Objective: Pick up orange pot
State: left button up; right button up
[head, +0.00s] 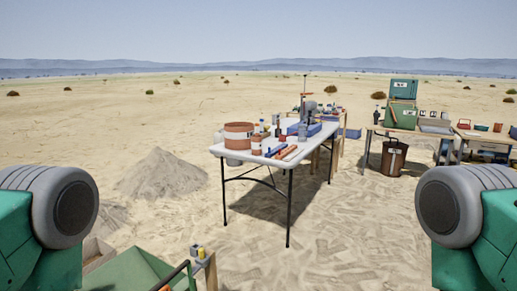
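An orange-brown pot (238,129) with a pale band around it stands upright near the left end of a white folding table (225,151), some distance ahead of me. A smaller orange item (256,144) stands close to its right side. Green and grey parts of my own arms show at the left and right edges. Neither of my grippers is in view, and nothing is seen touching the pot.
Bottles and orange and blue tools crowd the table. A green container (135,271) lies low in front of me. A sand mound (160,174) is left of the table; side tables, green cases (402,114) and a brown bucket (394,159) are right. Sand before the table is open.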

aim_at(256, 140)
jog(key=u, duration=1.95)
jog(key=z, duration=1.95)
jog(key=i+l+z, duration=0.25)
jog(key=i, duration=0.15)
jog(key=i+l+z, duration=0.25)
jog(key=i+z, duration=0.4)
jog(key=i, duration=1.65)
jog(key=i+l+u, duration=0.1)
jog(key=i+u, duration=0.3)
jog(key=i+l+u, duration=0.25)
jog(key=i+u, duration=0.2)
jog(key=i+l+u, duration=0.85)
jog(key=l, duration=0.1)
